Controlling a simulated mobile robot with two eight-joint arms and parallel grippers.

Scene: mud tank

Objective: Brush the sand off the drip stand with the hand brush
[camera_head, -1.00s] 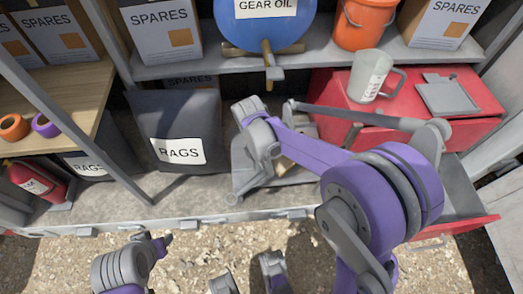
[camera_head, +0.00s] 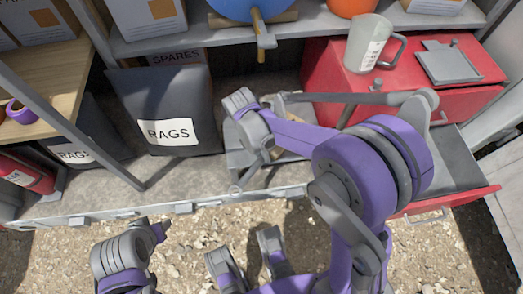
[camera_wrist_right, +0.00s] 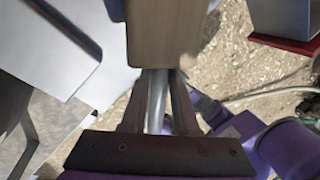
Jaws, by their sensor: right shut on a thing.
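In the right wrist view my right gripper (camera_wrist_right: 158,78) is shut on the metal shank of the hand brush, whose pale wooden part (camera_wrist_right: 164,32) extends beyond the fingertips. In the head view my right arm reaches over the lower shelf and hides most of that gripper; a bit of wood shows behind the forearm. A grey metal frame (camera_head: 238,160), seemingly the drip stand, sits on the shelf beneath the arm, partly covered. Sand on it cannot be made out. My left arm shows at the bottom left, but its gripper cannot be identified.
A dark RAGS box (camera_head: 165,100) stands left of the frame. A red cabinet (camera_head: 465,97) with an open drawer and a mug (camera_head: 364,48) stands right. Gravel lies in front.

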